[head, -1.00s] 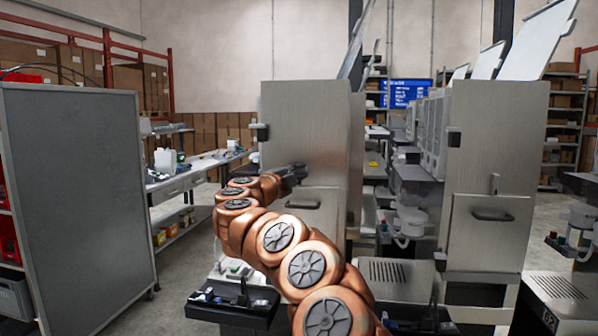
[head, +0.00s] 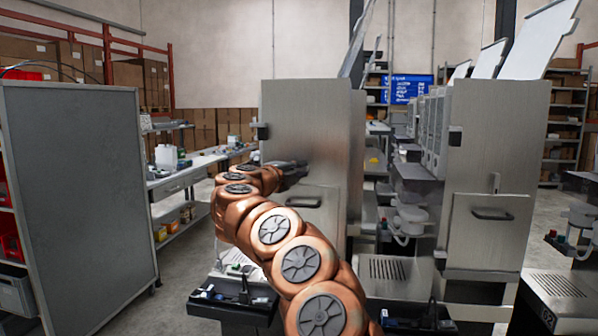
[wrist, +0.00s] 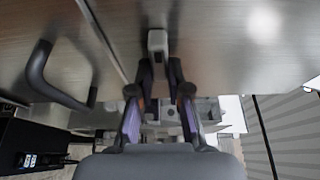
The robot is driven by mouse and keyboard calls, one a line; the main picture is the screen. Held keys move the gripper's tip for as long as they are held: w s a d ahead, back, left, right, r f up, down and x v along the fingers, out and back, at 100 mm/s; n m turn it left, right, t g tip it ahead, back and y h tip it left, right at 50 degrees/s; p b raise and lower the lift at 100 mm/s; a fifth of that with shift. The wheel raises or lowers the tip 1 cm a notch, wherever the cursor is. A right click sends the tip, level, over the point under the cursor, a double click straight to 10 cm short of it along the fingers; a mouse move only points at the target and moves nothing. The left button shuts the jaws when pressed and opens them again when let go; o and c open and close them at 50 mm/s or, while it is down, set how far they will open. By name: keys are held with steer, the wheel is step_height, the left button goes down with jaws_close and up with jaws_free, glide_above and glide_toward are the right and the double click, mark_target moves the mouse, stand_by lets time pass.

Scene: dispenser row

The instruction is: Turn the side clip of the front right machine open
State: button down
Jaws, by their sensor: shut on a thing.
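My gripper (head: 290,166) is at the front of the nearer left steel machine (head: 300,115), just above its lower door. In the wrist view, my gripper's two fingers (wrist: 160,75) are shut on a small grey clip (wrist: 157,42) at their tips, beside the door seam. In the head view, my gripper hides this clip. The right steel machine (head: 500,120) stands apart from my arm. A similar upright clip (head: 495,183) shows above its door handle (head: 492,214).
The held clip's neighbour is a dark door handle (wrist: 45,75), which also shows in the head view (head: 303,202). A grey cabinet (head: 80,190) stands at the left. A long workbench (head: 185,178) lies behind. Open floor shows between cabinet and machine.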

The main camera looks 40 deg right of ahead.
steer(key=c, duration=1.1)
jaws_free()
steer(key=shift+a, duration=0.65)
steer(key=v, duration=1)
steer(key=shift+s+a, duration=0.2)
steer(key=shift+a, duration=0.15)
